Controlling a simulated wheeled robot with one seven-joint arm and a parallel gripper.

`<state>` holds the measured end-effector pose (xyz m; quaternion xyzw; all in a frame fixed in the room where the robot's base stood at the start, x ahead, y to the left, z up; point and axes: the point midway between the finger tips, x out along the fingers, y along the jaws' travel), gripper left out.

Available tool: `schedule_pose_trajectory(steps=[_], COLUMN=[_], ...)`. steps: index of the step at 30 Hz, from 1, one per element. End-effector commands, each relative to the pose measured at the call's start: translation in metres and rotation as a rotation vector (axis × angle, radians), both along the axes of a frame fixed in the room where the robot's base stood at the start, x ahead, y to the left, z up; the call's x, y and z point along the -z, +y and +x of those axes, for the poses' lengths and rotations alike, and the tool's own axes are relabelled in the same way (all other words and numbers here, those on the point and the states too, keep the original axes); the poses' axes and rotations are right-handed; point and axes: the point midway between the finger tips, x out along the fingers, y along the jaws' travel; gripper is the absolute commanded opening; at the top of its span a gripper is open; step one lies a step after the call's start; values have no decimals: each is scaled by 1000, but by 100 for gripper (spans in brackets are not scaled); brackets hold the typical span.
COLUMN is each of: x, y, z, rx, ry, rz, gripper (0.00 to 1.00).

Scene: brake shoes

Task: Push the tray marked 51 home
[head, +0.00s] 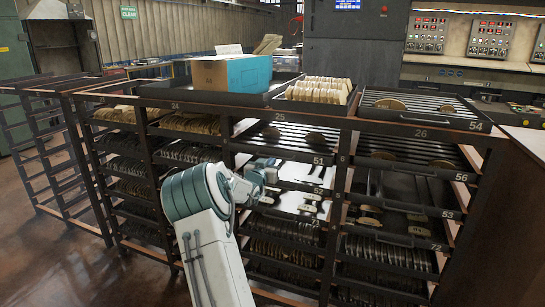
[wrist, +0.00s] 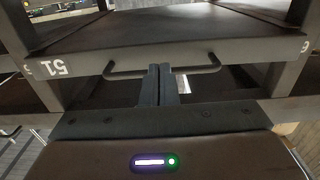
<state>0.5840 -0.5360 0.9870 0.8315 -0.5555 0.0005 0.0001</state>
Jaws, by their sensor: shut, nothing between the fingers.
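The tray marked 51 (head: 300,153) is in the middle column of the rack, below the level marked 25, and holds a few round parts. In the head view my gripper (head: 268,172) is just below and left of the 51 label, partly hidden by my arm.
Trays marked 52 (head: 313,184) and 56 (head: 440,172) are close by. Rack posts (head: 338,185) stand either side of the column. A blue and brown box (head: 232,73) sits on top. Open floor (head: 60,245) lies to the left.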

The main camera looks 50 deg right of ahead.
Motion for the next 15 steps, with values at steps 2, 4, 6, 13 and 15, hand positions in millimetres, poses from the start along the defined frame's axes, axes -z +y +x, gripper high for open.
schedule_pose_trajectory(steps=[2,4,6,13,15], x=[-2,-2,-2,-2,-2], y=[-9,-14,-19,-36,-42], z=[1,3,5,12,14], rx=[4,4,4,5,4], ry=[-1,-1,-2,1,-1], rz=[-5,-5,-5,-4,-4], gripper=[0,0,0,0,0])
